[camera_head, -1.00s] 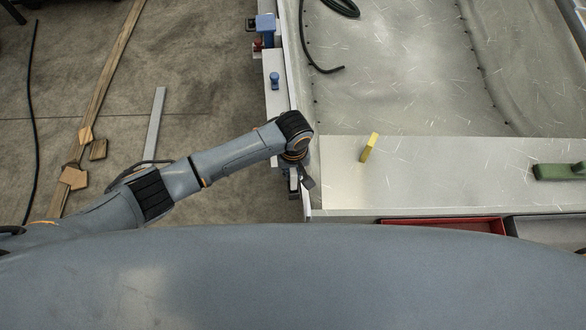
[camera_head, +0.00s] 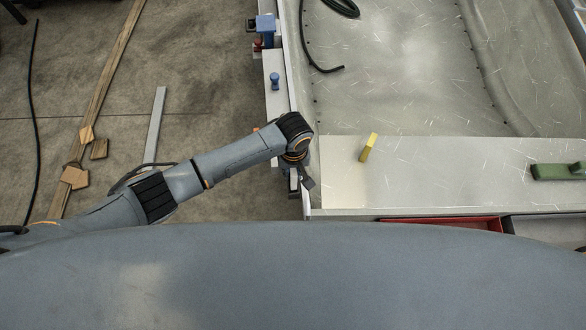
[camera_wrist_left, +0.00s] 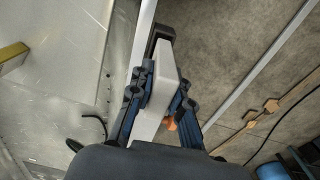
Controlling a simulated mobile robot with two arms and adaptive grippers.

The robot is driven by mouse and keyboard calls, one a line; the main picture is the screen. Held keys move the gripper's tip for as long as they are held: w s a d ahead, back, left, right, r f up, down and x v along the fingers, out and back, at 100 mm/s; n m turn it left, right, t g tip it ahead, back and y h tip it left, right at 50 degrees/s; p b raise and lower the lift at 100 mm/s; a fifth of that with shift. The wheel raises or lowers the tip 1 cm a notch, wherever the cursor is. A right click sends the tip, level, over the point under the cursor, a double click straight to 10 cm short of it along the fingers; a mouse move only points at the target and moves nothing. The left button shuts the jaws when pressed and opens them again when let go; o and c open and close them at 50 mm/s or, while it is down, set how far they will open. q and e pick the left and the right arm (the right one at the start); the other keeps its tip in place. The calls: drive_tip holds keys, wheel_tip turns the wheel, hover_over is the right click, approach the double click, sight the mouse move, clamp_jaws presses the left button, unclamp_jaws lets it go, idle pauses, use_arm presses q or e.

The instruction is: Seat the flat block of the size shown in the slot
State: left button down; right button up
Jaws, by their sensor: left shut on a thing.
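My left gripper (camera_head: 304,183) hangs by the left edge of the metal hull, mostly hidden under its own wrist in the head view. In the left wrist view its two blue-black fingers (camera_wrist_left: 163,88) are shut on a light grey flat block (camera_wrist_left: 166,72). A black bracket-like piece (camera_wrist_left: 160,36) is at the block's far end; I cannot tell whether they touch. No slot can be made out clearly. My right gripper is not in view.
A yellow block (camera_head: 369,147) stands on the pale panel (camera_head: 440,185), with a green block (camera_head: 560,171) farther right. A red tray (camera_head: 450,222) is below the panel. A blue clamp-like part (camera_head: 265,27) and a blue knob (camera_head: 275,80) are on the left rail.

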sight(293, 180)
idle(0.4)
use_arm(q)
drive_tip(key=shift+r, duration=0.1)
drive_tip(key=shift+p, duration=0.35)
drive_tip(key=shift+f+b, duration=0.6)
drive_tip(key=shift+f, duration=0.55)
drive_tip(key=shift+f+b, duration=1.05)
drive_tip(key=shift+f, duration=0.95)
drive_tip(key=c, duration=1.2)
unclamp_jaws()
drive_tip(key=shift+o, duration=0.2)
drive_tip(key=shift+r, duration=0.1)
